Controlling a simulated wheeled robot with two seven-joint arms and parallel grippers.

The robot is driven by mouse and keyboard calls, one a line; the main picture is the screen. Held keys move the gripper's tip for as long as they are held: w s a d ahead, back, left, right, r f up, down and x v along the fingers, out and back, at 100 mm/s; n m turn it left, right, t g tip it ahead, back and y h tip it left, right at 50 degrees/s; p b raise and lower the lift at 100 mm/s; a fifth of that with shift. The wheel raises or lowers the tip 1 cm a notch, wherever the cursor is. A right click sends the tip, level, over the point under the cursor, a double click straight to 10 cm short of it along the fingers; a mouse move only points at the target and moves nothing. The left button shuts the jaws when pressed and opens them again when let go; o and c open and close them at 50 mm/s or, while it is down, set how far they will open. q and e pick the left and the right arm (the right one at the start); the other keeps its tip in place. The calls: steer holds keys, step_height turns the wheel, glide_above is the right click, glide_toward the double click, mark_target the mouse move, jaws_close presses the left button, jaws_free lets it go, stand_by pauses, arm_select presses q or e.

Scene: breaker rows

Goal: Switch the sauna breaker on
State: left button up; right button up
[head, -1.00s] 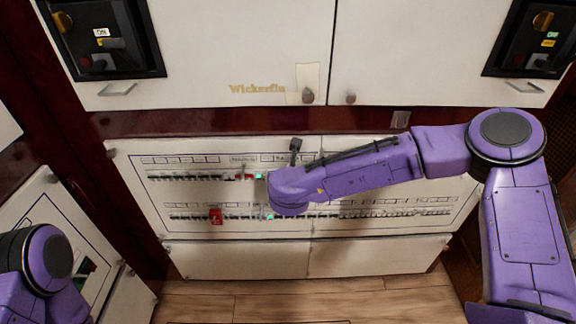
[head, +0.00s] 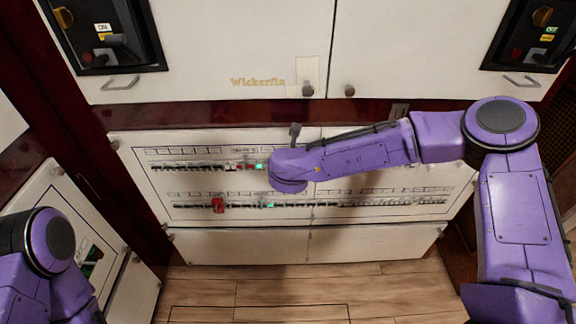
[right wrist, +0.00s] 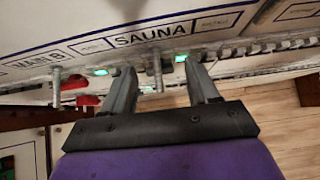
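The SAUNA label (right wrist: 150,37) is on the white breaker panel, in the right wrist view. A metal lever (right wrist: 157,68) stands out below it, between the two fingers of my right gripper (right wrist: 163,88). The gripper is open, the fingers on either side of the lever; I cannot tell whether either touches it. Whether the lever is up or down is hard to tell. In the head view my right wrist hides this part of the breaker panel (head: 225,236). My left gripper is out of view; only part of my left arm shows.
A red piece (head: 218,205) sits on the lower breaker row, left of my right wrist. White cabinet doors (head: 210,40) are above, wooden floor (head: 270,292) below.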

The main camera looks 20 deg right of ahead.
steer(key=v, duration=1)
steer(key=shift+s+r, duration=0.2)
steer(key=shift+r, duration=0.05)
